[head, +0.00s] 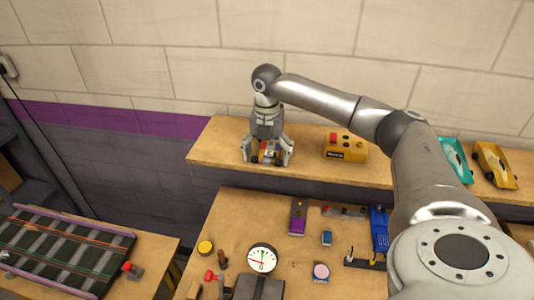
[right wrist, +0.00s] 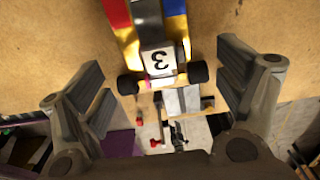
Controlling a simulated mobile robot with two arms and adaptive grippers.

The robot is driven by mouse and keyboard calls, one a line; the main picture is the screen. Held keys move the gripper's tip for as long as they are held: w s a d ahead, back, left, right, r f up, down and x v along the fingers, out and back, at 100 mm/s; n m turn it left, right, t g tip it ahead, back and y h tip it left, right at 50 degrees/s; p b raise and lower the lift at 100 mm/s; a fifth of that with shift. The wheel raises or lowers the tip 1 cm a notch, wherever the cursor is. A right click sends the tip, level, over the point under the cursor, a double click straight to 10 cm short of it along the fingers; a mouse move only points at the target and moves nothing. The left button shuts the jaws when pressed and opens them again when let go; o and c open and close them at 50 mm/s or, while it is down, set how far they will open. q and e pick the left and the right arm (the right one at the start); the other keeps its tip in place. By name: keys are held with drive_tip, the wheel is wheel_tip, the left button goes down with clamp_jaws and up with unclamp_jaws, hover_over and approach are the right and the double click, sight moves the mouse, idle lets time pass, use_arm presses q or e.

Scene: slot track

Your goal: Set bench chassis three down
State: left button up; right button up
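A small chassis (right wrist: 158,60) with a white plate marked 3 and black wheels shows between the fingers of my right gripper (right wrist: 165,90) in the right wrist view. Red, gold and blue strips show beyond the plate. The fingers are spread, with a gap to the wheel on each side. In the head view, my right gripper (head: 267,158) points down at the raised wooden shelf, around the chassis (head: 264,156), which appears to rest there; the fingers partly hide it. My left gripper is not in view.
A yellow box (head: 345,147) stands right of the gripper on the shelf (head: 215,150), with teal (head: 456,159) and yellow (head: 494,165) cars farther right. The lower bench holds a dial gauge (head: 262,258), a purple block (head: 298,216) and a blue piece (head: 379,230). A track (head: 60,250) lies at left.

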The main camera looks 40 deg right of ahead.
idle(0.3)
drive_tip(key=shift+r+b, duration=0.3)
drive_tip(key=shift+r, duration=0.25)
wheel_tip(320, 180, up, 11)
drive_tip(key=b, duration=0.2)
drive_tip(key=shift+r, duration=0.2)
drive_tip(key=shift+f, duration=0.1)
